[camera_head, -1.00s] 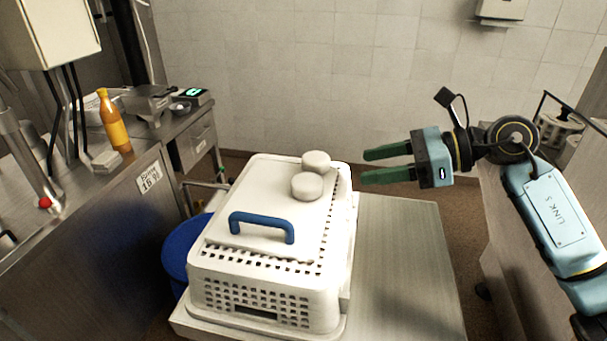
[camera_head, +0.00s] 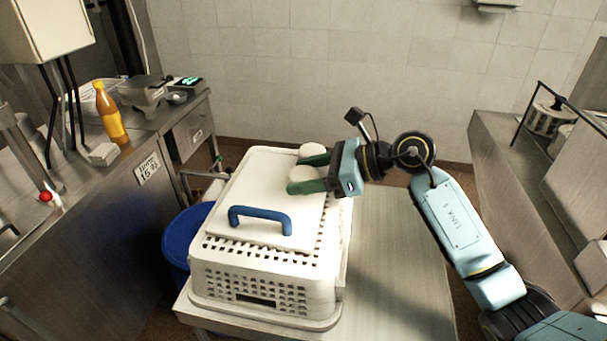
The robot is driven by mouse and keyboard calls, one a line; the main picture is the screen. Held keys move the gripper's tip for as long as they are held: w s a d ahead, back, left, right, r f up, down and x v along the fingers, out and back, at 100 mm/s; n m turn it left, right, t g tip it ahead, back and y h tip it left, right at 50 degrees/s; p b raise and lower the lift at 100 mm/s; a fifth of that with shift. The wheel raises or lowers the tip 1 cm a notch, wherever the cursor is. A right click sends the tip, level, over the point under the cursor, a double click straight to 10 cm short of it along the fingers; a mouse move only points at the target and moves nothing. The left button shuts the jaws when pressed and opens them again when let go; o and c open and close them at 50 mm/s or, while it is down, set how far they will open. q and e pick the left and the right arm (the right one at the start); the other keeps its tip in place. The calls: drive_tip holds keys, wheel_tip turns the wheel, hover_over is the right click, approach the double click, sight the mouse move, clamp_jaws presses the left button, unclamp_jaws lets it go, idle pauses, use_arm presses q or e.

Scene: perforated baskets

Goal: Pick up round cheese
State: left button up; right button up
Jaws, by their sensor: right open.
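Two round white cheeses sit on the white lid of the perforated basket (camera_head: 225,268), near its back right. The rear cheese (camera_head: 311,149) is just behind my right gripper's far finger. The front cheese (camera_head: 304,175) shows between the two green fingers and is partly hidden by them. My right gripper (camera_head: 294,174) is open, reaching in from the right with a finger on either side of the front cheese. I cannot tell whether the fingers touch it. My left gripper is not in view.
A blue handle (camera_head: 260,219) lies on the lid's front part. The basket stands on a metal table (camera_head: 395,270) with clear room to its right. A blue bin (camera_head: 186,237) is at the left. An orange bottle (camera_head: 110,115) and a scale stand on the left counter.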

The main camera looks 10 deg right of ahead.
drive_tip(key=shift+w+a+f, duration=0.15)
drive_tip(key=shift+a, duration=0.15)
drive_tip(key=shift+c, duration=0.2)
drive_tip(key=c, duration=0.6)
